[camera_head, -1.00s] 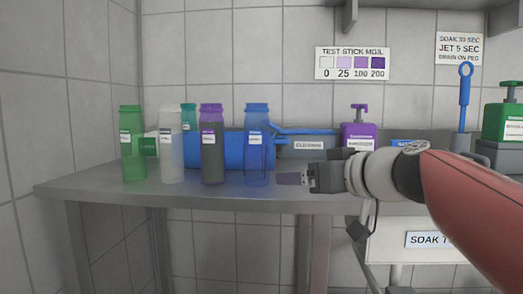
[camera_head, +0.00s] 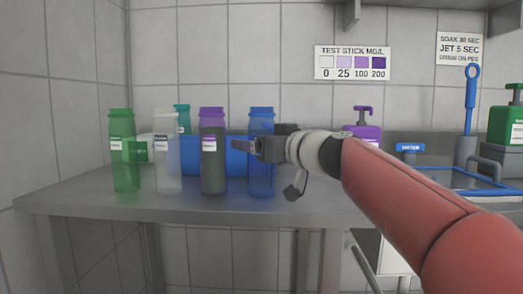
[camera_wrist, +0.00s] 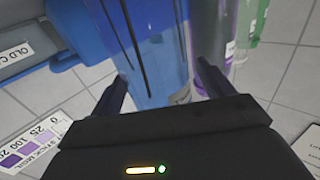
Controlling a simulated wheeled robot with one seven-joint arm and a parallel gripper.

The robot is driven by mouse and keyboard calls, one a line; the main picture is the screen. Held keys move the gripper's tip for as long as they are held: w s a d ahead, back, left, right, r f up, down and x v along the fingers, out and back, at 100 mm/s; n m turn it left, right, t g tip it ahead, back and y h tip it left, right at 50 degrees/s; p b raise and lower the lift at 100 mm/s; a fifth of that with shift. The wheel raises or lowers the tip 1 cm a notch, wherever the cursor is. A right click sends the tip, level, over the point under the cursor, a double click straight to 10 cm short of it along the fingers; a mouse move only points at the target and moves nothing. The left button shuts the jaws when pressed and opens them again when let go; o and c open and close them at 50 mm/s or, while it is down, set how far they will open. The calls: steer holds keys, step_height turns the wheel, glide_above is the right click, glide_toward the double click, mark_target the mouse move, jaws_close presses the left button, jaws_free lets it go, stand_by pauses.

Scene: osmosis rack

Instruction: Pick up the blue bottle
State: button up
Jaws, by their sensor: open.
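The blue bottle (camera_head: 262,181) is translucent and stands upright on the grey shelf (camera_head: 215,207), right of the purple-capped dark bottle (camera_head: 213,166). My gripper (camera_head: 246,146) is at the upper part of the blue bottle, coming from the right, with a finger passing across its near side. In the wrist view, the blue bottle (camera_wrist: 158,50) lies between the two open fingers of my gripper (camera_wrist: 163,78). Whether either finger touches it cannot be told. Part of the bottle's upper body is hidden by the gripper in the head view.
A green bottle (camera_head: 125,160), a clear white bottle (camera_head: 167,165) and a teal bottle (camera_head: 182,114) stand to the left. A blue bin (camera_head: 195,157) is behind. A purple pump bottle (camera_head: 363,123) and a blue-rimmed basin (camera_head: 470,189) are to the right.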

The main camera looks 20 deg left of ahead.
steer(key=shift+w+a, duration=0.25)
steer(key=shift+a, duration=0.2)
steer(key=c, duration=1.1)
steer(key=shift+o, duration=0.2)
steer(key=shift+r, duration=0.15)
step_height(320, 180, up, 19)
steer(key=p, duration=0.8)
steer(key=shift+r, duration=0.15)
